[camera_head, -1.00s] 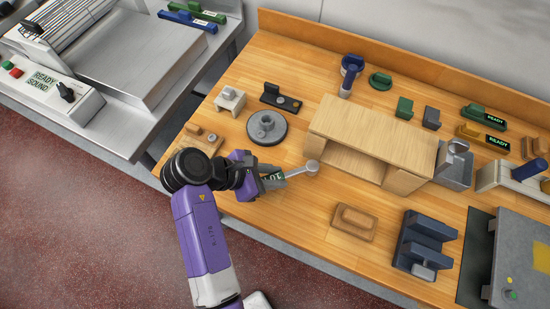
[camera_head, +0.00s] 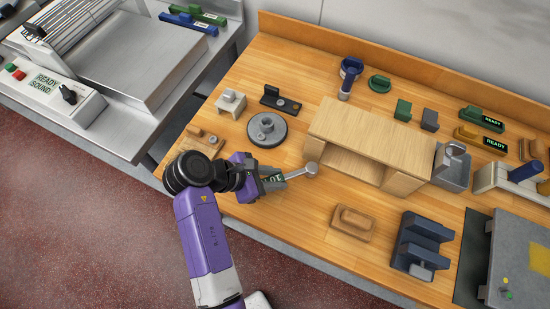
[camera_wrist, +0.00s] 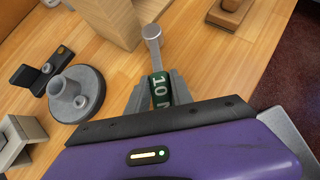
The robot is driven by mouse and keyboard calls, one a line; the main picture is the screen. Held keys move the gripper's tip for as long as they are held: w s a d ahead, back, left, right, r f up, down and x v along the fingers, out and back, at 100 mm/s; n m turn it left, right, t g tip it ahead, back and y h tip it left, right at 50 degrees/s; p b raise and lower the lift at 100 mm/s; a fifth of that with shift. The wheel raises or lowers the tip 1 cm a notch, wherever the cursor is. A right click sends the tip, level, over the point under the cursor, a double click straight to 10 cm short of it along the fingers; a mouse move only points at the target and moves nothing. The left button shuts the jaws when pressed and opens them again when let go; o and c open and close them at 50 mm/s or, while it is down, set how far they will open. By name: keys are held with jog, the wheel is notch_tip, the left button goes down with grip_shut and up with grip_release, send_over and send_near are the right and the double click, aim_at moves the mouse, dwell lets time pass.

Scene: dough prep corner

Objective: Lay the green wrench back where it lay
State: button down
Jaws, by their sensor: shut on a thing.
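The green wrench (camera_wrist: 159,88) is held between the fingers of my gripper (camera_wrist: 160,95) in the wrist view. It has a green grip band marked "10" and a grey metal shaft with a round head (camera_head: 311,169). The head points away from the gripper, toward the open front of a wooden shelf box. My gripper (camera_head: 270,179) is shut on the grip, over the left front part of the wooden table (camera_head: 300,225). Whether the wrench touches the table or hangs just above it, I cannot tell.
The wooden shelf box (camera_head: 378,134) stands right of the wrench head. A grey round disc with a hub (camera_head: 267,130) lies behind the gripper. A wooden block (camera_head: 353,222) and a dark blue fixture (camera_head: 420,245) stand to the right. Bare table lies between the gripper and the wooden block.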

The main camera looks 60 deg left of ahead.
jog(key=shift+f, duration=0.6)
jog(key=c, duration=1.1)
grip_release()
jog(key=shift+o, duration=0.7)
jog(key=o, duration=1)
jog(key=shift+c, duration=0.2)
jog(key=shift+s+r, duration=0.1)
jog(key=shift+v, duration=4.4)
